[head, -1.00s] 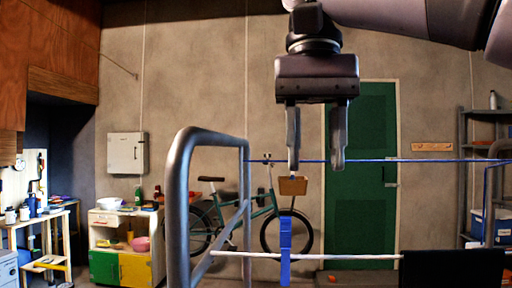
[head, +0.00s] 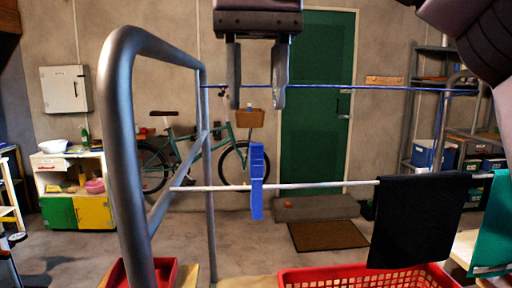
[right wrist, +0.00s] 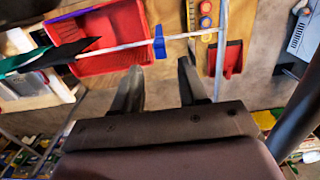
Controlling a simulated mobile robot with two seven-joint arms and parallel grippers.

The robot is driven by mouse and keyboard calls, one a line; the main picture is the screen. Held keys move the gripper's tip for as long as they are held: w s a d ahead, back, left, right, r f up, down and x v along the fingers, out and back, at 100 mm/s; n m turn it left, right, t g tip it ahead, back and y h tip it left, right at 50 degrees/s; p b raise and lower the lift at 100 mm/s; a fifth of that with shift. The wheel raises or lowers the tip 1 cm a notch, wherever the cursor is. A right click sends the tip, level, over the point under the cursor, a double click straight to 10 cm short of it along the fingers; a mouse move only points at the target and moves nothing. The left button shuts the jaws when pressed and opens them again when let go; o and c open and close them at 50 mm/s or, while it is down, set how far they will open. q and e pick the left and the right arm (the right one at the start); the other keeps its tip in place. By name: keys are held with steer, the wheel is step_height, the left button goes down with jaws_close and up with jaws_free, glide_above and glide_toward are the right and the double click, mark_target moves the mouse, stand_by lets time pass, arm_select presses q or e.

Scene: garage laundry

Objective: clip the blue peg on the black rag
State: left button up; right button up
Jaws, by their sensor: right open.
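The blue peg (head: 257,182) is clipped upright on the white line (head: 320,187), left of the rag. It also shows in the right wrist view (right wrist: 159,42), just beyond my fingertips. The black rag (head: 417,222) hangs over the same line at the right; in the right wrist view its dark shape (right wrist: 58,54) is at the left. My right gripper (head: 257,105) is open and empty, fingers pointing down, above the peg and apart from it. Its fingers also show in the right wrist view (right wrist: 158,66). My left gripper is not in view.
A grey metal rack frame (head: 128,150) stands at the left. A blue line (head: 350,88) runs behind the gripper. A red basket (head: 365,276) is below the rag, a small red tray (head: 160,274) at lower left. A green cloth (head: 492,230) hangs at the far right.

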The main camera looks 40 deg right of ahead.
mark_target(256, 144)
step_height(256, 144, down, 6)
steer(key=shift+f+b, duration=0.1)
steer(key=shift+b, duration=1)
steer(key=shift+a+f+b, duration=0.1)
steer(key=shift+f+b, duration=0.45)
steer(key=shift+f, duration=0.35)
steer(key=shift+s, duration=0.1)
jaws_close()
steer(key=shift+r, duration=0.15)
steer(key=shift+r+p, duration=1.45)
steer(key=shift+p, duration=0.4)
steer(key=shift+r, duration=1.2)
